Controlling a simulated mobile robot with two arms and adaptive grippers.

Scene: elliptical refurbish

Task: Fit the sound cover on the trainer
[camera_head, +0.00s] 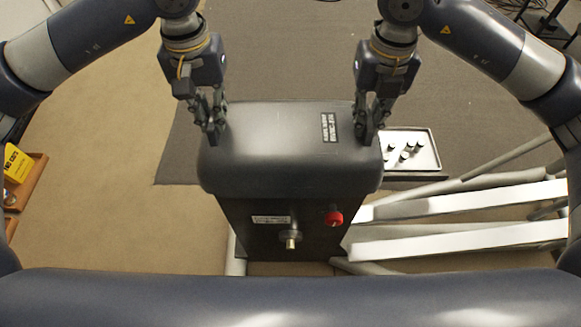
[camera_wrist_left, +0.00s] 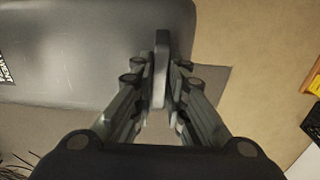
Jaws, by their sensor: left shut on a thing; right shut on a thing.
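The sound cover (camera_head: 270,150) is a large dark grey rounded box top with a white-lettered label on it. It sits over the upper part of the trainer (camera_head: 265,235), a black body with a red knob and a brass-tipped fitting. I cannot tell whether the cover is fully seated. My left gripper (camera_head: 214,132) is shut on the cover at its left side; the left wrist view shows the fingers (camera_wrist_left: 160,75) closed around a thin grey tab beside the cover (camera_wrist_left: 100,45). My right gripper (camera_head: 368,132) is shut on the cover at its right side.
A tray (camera_head: 436,165) with several small dark cylinders lies right of the trainer. White and grey bars (camera_head: 460,205) of a frame lie at the right. A wooden tray with a yellow box (camera_head: 17,163) is at the far left. A dark mat (camera_head: 280,60) covers the floor behind.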

